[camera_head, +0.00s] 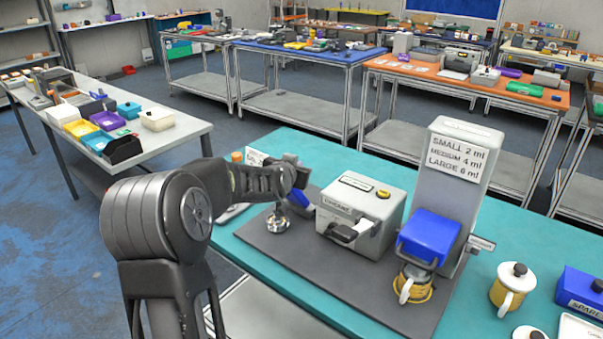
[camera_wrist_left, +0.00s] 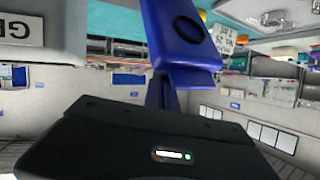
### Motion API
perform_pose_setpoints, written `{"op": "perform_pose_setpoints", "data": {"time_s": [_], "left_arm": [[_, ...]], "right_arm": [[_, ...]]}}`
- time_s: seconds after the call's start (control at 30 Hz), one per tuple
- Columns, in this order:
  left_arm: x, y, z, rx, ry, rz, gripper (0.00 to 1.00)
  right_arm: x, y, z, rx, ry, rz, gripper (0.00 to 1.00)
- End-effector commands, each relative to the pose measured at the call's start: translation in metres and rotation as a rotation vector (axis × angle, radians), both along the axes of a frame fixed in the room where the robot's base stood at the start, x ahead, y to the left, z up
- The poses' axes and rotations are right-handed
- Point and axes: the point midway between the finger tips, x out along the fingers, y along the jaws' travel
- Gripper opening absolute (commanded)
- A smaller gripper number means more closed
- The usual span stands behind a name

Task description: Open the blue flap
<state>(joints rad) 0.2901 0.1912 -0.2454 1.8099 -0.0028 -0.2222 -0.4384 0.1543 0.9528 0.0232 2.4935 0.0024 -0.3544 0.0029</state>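My left arm reaches in from the left in the head view, and my left gripper (camera_head: 297,178) is above the dark mat, left of the grey labelled machine (camera_head: 362,212). A blue part (camera_head: 300,197) shows just below and beside the gripper, partly hidden by it. My right gripper is not in view.
A tall grey dispenser (camera_head: 462,190) with a blue box (camera_head: 429,235) stands to the right, with a yellow cup (camera_head: 413,288) under it. A metal piece (camera_head: 278,220) stands below my left gripper. Another yellow cup (camera_head: 513,287) is farther right. The mat's front (camera_head: 345,290) is clear.

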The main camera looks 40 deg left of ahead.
Motion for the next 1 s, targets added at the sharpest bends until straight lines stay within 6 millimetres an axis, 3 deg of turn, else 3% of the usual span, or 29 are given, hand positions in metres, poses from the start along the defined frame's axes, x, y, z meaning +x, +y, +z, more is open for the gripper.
{"op": "perform_pose_setpoints", "data": {"time_s": [0.03, 0.6, 1.0], "left_arm": [[-0.0005, -0.0038, -0.0068, -0.006, 0.009, -0.005, 0.03], [-0.0029, -0.0009, -0.0090, -0.007, 0.013, 0.002, 0.49], [-0.0076, -0.0052, -0.0027, -0.005, 0.007, -0.001, 0.50]], "right_arm": [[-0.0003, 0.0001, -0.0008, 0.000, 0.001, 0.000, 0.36], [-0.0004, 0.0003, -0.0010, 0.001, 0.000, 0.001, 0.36], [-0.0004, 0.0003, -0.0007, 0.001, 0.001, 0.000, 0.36]]}}
